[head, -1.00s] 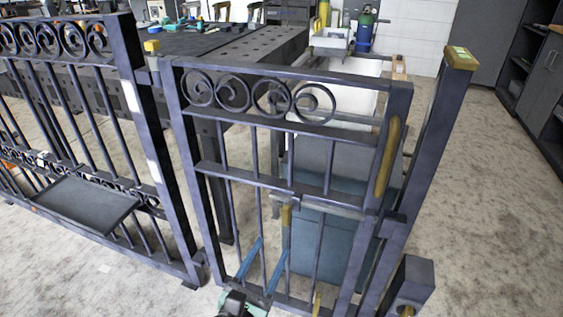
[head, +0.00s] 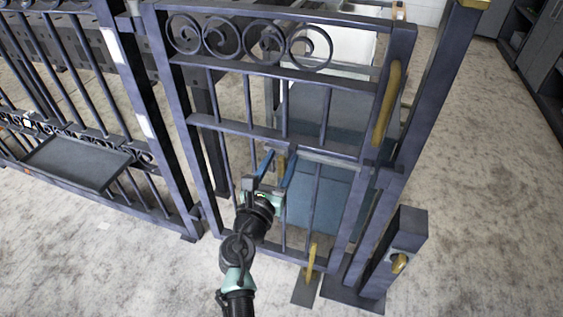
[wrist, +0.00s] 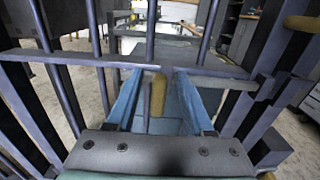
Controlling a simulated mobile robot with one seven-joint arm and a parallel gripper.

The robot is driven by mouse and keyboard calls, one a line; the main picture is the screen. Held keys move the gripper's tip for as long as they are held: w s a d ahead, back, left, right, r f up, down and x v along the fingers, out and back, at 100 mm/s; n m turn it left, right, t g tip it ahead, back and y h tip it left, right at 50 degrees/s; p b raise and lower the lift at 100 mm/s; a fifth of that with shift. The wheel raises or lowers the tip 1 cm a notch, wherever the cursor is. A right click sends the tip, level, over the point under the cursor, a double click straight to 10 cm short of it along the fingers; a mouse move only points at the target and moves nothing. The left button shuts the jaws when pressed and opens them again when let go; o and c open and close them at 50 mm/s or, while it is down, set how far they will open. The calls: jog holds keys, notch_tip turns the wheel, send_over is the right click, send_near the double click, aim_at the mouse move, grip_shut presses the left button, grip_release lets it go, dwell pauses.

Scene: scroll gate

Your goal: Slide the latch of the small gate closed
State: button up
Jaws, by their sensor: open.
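The small dark metal gate (head: 290,70) stands upright in front of me, with scrolls along its top. Its latch shows as a grey bar (head: 332,158) along the middle rail, with a brass handle hanging from its left part. In the wrist view the brass handle (wrist: 158,95) hangs below the rail, between my two blue fingers. My gripper (head: 279,157) is open, one finger on each side of the handle, with gaps visible on both sides in the wrist view. I cannot tell whether the bar's right end reaches the post (head: 430,115).
A brass pull (head: 384,103) is on the gate's right upright. A second brass handle (head: 311,258) is low on the gate. A short block post (head: 397,258) stands at lower right. A fence with a tray (head: 75,160) is at left. Bare floor lies in front.

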jog(key=shift+w+d, duration=0.15)
jog(key=shift+w, duration=0.3)
grip_shut()
jog(key=shift+d, duration=0.1)
dwell(1.1)
